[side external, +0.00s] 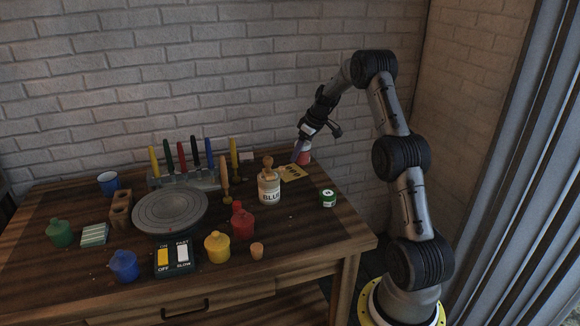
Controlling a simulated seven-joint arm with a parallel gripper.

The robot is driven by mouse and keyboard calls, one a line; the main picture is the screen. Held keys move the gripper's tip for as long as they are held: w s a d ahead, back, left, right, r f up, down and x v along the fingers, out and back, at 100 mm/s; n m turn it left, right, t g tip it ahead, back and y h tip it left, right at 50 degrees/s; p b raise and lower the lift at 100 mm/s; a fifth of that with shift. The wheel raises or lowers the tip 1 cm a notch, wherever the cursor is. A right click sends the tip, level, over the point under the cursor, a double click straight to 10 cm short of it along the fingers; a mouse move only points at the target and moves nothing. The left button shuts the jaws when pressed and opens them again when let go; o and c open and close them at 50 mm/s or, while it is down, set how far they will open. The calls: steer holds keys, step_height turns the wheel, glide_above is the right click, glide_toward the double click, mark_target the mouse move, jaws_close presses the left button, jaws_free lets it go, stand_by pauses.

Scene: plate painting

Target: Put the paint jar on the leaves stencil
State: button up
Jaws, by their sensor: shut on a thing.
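My gripper (297,156) is at the back right of the table, pointing down. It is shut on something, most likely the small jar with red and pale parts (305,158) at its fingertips. The fingers and the distance hide the exact grasp, and I cannot tell if the jar touches the table. A yellow card with dark cut-out shapes (293,173), which looks like a stencil, lies just in front of the gripper. Its pattern is too small to identify as leaves. A small green jar with a pale label (328,198) stands on the right of the table.
A grey turntable (170,210), lidded pots including a yellow one (217,247), a switch box (176,257) and a pen rack (185,180) crowd the left and middle.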

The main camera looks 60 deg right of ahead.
steer(key=w+d+f, duration=0.6)
steer(key=f, duration=0.1)
steer(key=shift+w+d, duration=0.2)
steer(key=shift+w, duration=0.15)
steer(key=shift+w+d+f, duration=0.2)
steer(key=shift+w+f, duration=0.05)
steer(key=shift+f, duration=1.8)
steer(key=shift+f, duration=0.15)
steer(key=o, duration=1.5)
steer(key=shift+f, duration=0.1)
